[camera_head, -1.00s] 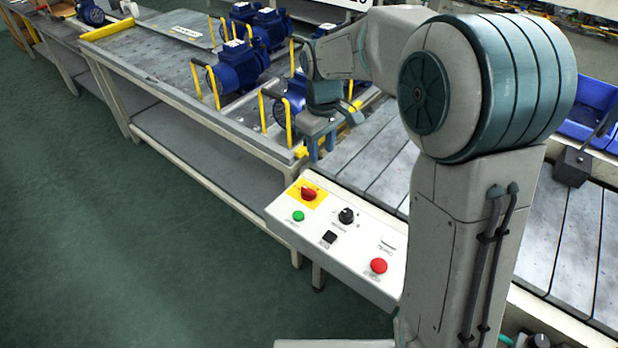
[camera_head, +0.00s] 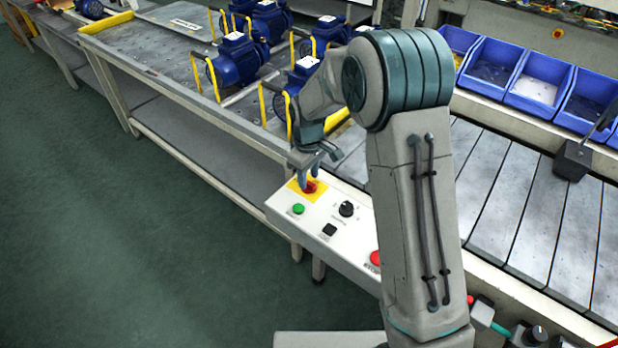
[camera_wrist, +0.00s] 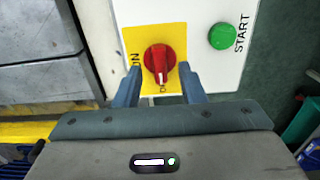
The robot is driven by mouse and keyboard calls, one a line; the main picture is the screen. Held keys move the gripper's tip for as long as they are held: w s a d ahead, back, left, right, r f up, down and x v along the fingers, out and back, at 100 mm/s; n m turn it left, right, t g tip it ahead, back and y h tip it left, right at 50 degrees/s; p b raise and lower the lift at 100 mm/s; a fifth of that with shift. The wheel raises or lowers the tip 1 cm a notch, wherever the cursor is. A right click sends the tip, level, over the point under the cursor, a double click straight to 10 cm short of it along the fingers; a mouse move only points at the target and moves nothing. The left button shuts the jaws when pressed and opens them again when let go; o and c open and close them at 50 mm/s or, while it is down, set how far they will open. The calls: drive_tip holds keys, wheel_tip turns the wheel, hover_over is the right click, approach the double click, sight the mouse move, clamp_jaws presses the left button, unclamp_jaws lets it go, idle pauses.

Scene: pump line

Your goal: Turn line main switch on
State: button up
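The line main switch is a red rotary knob (camera_wrist: 158,62) on a yellow plate (camera_wrist: 131,42). In the wrist view its ridge runs roughly up and down, with a white mark at the lower end. The label ON is at the plate's left edge, and another, partly hidden label is below the knob. In the head view the knob (camera_head: 310,187) is partly hidden by my gripper (camera_head: 306,170). My gripper (camera_wrist: 160,78) is open, one finger on each side of the knob's lower part, with visible gaps and nothing held.
The white control panel (camera_head: 327,243) also has a green START button (camera_head: 299,209), a black selector (camera_head: 347,209), a black square button (camera_head: 329,230) and a red stop button (camera_head: 375,258). Blue pumps (camera_head: 237,66) with yellow brackets stand on the bench behind. Blue bins (camera_head: 537,85) are at right.

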drive_tip(key=shift+f, duration=0.85)
clamp_jaws()
